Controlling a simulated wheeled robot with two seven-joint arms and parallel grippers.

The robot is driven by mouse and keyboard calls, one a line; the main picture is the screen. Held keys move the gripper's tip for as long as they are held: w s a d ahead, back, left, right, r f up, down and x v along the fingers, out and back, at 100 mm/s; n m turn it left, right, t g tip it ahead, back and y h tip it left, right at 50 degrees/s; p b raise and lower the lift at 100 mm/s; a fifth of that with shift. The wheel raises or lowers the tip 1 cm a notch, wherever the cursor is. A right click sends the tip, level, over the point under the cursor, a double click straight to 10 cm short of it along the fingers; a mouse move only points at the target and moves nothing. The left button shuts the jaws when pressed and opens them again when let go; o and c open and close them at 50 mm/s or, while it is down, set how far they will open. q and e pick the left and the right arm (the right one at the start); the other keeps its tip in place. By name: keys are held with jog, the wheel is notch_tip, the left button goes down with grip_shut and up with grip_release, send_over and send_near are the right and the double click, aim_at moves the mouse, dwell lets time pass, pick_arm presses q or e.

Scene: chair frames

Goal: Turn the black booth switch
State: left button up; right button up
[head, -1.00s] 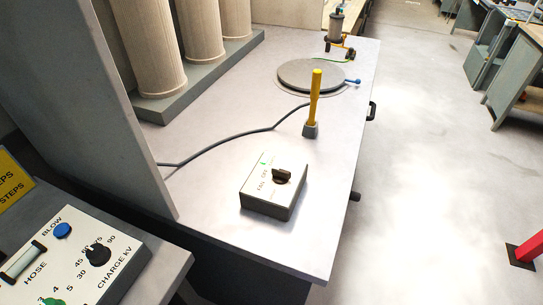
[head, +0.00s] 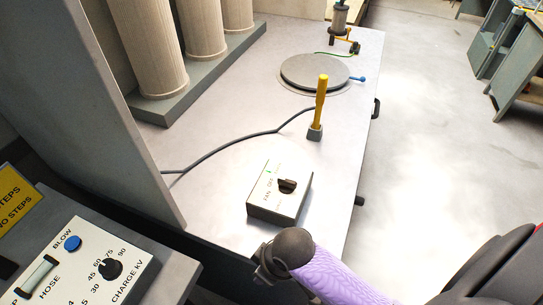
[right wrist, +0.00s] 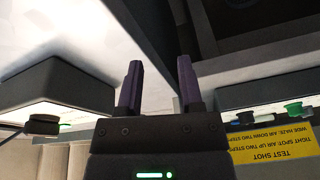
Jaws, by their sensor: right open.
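The black booth switch (head: 287,185) is a dark knob on top of a pale box (head: 272,205) marked FAN and OFF, standing on the grey table. My right arm comes in from the lower right in the head view, its dark wrist part just in front of the box; its fingers cannot be made out there. In the right wrist view my right gripper (right wrist: 158,85) is open, with two dark purple fingers apart and nothing between them. The box (right wrist: 55,88) and its dark knob (right wrist: 42,125) appear upside down at the left, apart from the fingers. My left gripper is not in view.
A control panel (head: 75,270) with knobs and a blue button stands at the lower left. A yellow-handled tool (head: 321,95), a cable (head: 225,147), a round plate (head: 315,71) and tall pale cylinders (head: 146,50) are farther back on the table.

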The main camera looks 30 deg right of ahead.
jog(key=w+d+n, duration=0.1)
jog(key=w, duration=0.2)
jog(key=w+d+r+n+g, duration=0.1)
jog(key=w, duration=0.1)
jog(key=w+d+r+n, duration=0.1)
jog(key=w, duration=0.2)
jog(key=shift+w+r+h, duration=0.25)
jog(key=shift+w+h, duration=0.05)
notch_tip(320, 180, up, 8)
jog(key=g+h, duration=0.1)
send_over(287, 180)
jog(key=shift+s+a+p, duration=0.1)
jog(key=shift+s+p, duration=0.05)
jog(key=shift+p, duration=0.15)
jog(key=shift+d+r, duration=0.2)
jog(key=shift+d, duration=0.05)
notch_tip(287, 180, down, 7)
jog(key=b, duration=0.7)
jog(key=shift+a, duration=0.1)
jog(key=shift+f, duration=0.4)
grip_shut()
jog(key=n, duration=1)
jog(key=shift+n, duration=0.4)
jog(key=n, duration=0.6)
jog(key=shift+o, duration=1.2)
grip_release()
jog(key=shift+n, duration=0.3)
